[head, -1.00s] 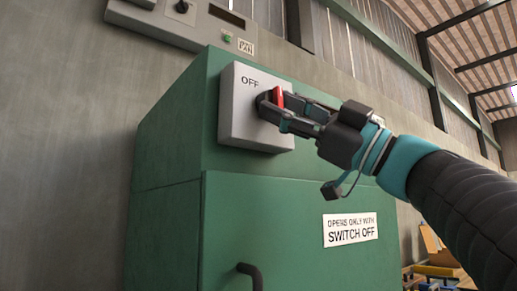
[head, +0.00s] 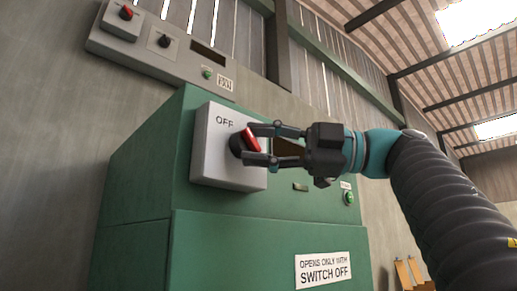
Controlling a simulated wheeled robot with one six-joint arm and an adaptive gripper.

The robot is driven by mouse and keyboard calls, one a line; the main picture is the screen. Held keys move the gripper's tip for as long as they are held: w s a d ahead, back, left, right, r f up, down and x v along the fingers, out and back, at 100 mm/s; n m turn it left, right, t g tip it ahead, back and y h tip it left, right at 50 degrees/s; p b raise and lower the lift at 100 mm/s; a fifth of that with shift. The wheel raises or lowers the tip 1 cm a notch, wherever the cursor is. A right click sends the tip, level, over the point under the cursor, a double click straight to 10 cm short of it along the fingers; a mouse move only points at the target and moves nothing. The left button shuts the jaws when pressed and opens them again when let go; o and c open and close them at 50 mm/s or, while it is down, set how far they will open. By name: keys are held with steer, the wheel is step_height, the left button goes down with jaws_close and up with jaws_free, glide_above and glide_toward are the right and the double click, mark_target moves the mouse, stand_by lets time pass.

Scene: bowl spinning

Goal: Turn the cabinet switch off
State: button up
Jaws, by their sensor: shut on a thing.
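The cabinet switch is a light grey box (head: 212,165) on the upper front of a green cabinet (head: 135,190), with "OFF" printed at its top. Its round black knob carries a red handle (head: 250,139). The handle is tilted, its top leaning left of upright. My gripper (head: 250,144) reaches in from the right, with one finger above the handle and one below. It is shut on the red handle. The fingers hide part of the knob and any marking on the right of the box.
A wall panel (head: 120,45) above the cabinet carries a red-handled switch (head: 126,13), a black knob (head: 164,41) and a green button (head: 207,74). A white sign (head: 323,270) on the cabinet reads "OPENS ONLY WITH SWITCH OFF". A green button (head: 349,198) sits at the cabinet's right.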

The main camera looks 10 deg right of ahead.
steer(key=shift+r+n, duration=0.1)
steer(key=shift+n, duration=0.2)
stand_by(0.4)
steer(key=o, duration=1.1)
steer(key=shift+s+a, duration=0.1)
steer(key=shift+o, duration=0.2)
steer(key=v, duration=1.2)
steer(key=shift+r, duration=0.15)
